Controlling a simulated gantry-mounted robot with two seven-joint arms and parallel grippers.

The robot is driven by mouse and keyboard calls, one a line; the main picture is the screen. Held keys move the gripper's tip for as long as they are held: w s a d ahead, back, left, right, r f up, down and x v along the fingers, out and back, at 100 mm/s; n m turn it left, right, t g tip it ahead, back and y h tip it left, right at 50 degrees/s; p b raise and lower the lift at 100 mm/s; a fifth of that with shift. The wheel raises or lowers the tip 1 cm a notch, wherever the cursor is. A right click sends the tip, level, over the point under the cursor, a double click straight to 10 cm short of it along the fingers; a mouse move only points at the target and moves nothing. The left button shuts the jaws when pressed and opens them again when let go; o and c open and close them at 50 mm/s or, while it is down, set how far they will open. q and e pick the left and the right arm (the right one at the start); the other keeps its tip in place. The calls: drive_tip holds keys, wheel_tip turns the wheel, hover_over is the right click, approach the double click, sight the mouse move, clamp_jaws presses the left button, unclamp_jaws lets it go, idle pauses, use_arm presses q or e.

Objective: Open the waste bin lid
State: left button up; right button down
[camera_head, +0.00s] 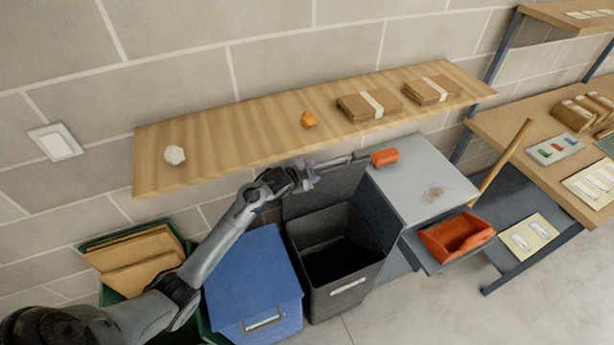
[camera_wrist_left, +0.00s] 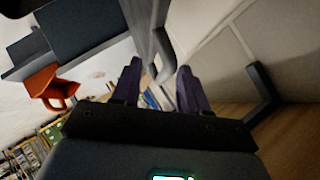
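The dark grey waste bin (camera_head: 345,283) stands on the floor below the shelf. Its lid (camera_head: 330,193) is raised upright at the back, and the dark inside shows. My left gripper (camera_head: 314,173) is at the upper part of the raised lid, just under the shelf's front edge. In the left wrist view the two fingers of my left gripper (camera_wrist_left: 158,88) are apart, with a grey edge (camera_wrist_left: 161,48) beyond and between them. I cannot tell whether a finger touches the lid. My right gripper is in neither view.
A wooden shelf (camera_head: 245,125) hangs close above my left gripper. A blue bin (camera_head: 252,285) with its lid down and a green bin (camera_head: 110,298) holding cardboard stand left. A grey cabinet (camera_head: 425,175) with an orange tray (camera_head: 457,237) stands right.

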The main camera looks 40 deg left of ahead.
use_arm(q)
drive_tip(key=shift+s+d, duration=0.1)
drive_tip(key=shift+s, duration=1.1)
drive_tip(key=s+d+f+g+h, duration=0.1)
drive_tip(key=s+d+f, duration=0.3)
drive_tip(key=s+f, duration=0.25)
drive_tip(key=s+d+f+g, duration=0.1)
drive_tip(key=s+d+f, duration=0.35)
drive_tip(key=f, duration=0.25)
drive_tip(key=s+d+r+n+g+h, duration=0.1)
drive_tip(key=s+d+g, duration=0.1)
drive_tip(key=s+d, duration=0.5)
drive_tip(key=s+d+r+n+g, duration=0.1)
drive_tip(key=s+d, duration=0.3)
drive_tip(key=s, duration=0.6)
drive_tip(key=s+d+r+n+g, duration=0.25)
drive_tip(key=s+r+n, duration=0.25)
drive_tip(key=s+r, duration=0.3)
wheel_tip(320, 180, up, 19)
drive_tip(key=w+p, duration=0.1)
drive_tip(key=p, duration=1.8)
drive_tip(key=shift+w+a+r+m, duration=0.15)
drive_tip(key=shift+w+a+m, duration=0.05)
drive_tip(key=shift+m, duration=0.1)
